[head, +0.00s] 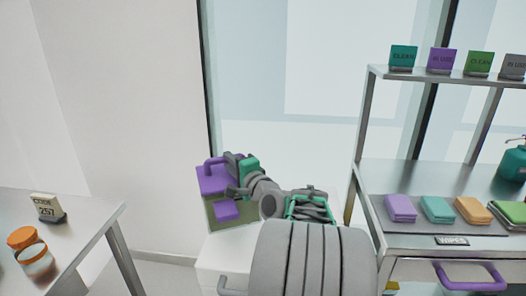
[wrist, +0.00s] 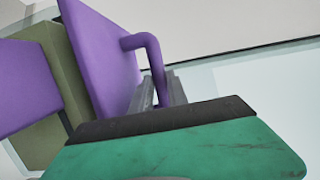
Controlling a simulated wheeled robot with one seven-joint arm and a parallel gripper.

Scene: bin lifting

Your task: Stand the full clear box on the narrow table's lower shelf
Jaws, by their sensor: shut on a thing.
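A box with a purple end panel and purple handle (head: 212,179) hangs at my gripper (head: 236,178), left of centre in the head view. It has an olive-green body or contents and a second purple piece on it; clear walls are hard to make out. In the wrist view the purple panel (wrist: 98,55) and olive block (wrist: 45,85) show at the left. My gripper (wrist: 168,92) is shut on the purple handle (wrist: 150,55), its fingers partly hidden behind the green and black wrist part. The box looks tilted. A narrow table's lower shelf cannot be made out.
A metal table (head: 95,218) at the left bears a code sign (head: 46,208) and orange-lidded jars (head: 28,248). A steel rack (head: 362,150) at the right bears folded cloths, signs and a teal bottle (head: 513,163). Glass panels stand behind.

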